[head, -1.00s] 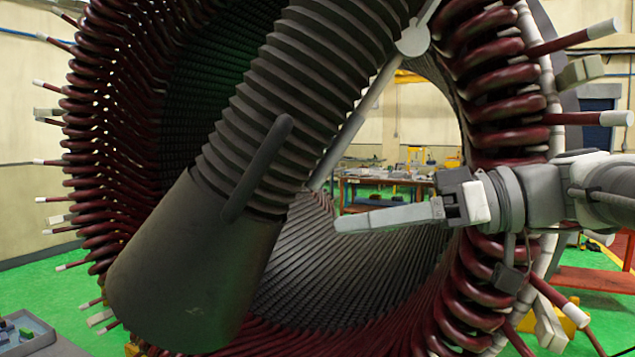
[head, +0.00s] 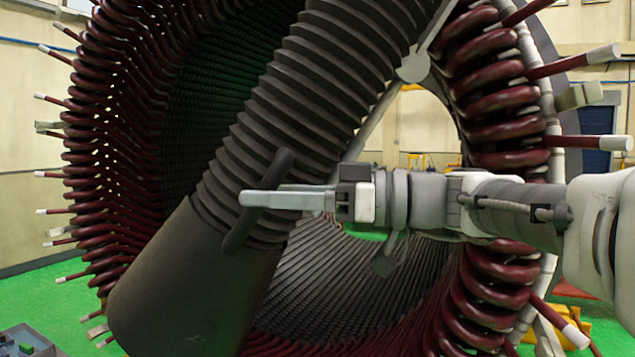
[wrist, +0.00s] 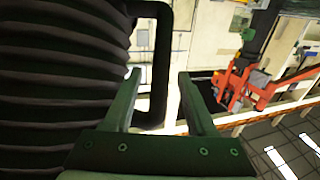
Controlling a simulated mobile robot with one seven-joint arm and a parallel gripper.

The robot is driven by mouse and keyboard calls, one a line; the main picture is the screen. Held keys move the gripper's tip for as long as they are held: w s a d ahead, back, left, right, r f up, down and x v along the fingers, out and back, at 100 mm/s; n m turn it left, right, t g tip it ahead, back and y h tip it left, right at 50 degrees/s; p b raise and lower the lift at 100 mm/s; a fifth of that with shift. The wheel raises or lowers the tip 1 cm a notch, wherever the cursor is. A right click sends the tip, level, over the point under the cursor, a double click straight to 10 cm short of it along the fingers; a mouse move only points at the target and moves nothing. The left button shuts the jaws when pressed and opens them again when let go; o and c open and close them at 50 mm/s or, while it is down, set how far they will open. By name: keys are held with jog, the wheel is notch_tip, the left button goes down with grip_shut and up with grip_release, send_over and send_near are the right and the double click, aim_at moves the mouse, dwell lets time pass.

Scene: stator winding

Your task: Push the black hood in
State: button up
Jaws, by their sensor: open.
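The black hood (head: 185,285) is a dark grey cone on a ribbed hose (head: 305,95), tilted across the front of the stator in the head view. A dark loop handle (head: 280,165) sticks out from its side. My gripper (head: 245,199) is open at the handle, and its fingers cover the handle's middle in the head view. In the wrist view the outer bar of the handle (wrist: 163,60) shows between the two fingertips of my gripper (wrist: 160,77). The ribbed hose (wrist: 60,80) fills the left side there. I cannot tell whether the fingers touch the handle.
The stator ring with dark red coils (head: 490,75) surrounds the hose, and my arm crosses in front of its right side. White-tipped leads (head: 600,143) stick out on both sides. A grey box (head: 30,340) is at the lower left. Green floor (head: 50,295) lies beyond.

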jog(key=shift+w+a+p, duration=0.15)
jog(key=shift+a+p, duration=0.05)
jog(key=shift+a, duration=0.9)
jog(key=shift+w+a+p, duration=0.15)
jog(key=shift+a+p, duration=0.05)
jog(key=shift+a, duration=0.85)
jog(key=shift+c, duration=0.4)
grip_shut()
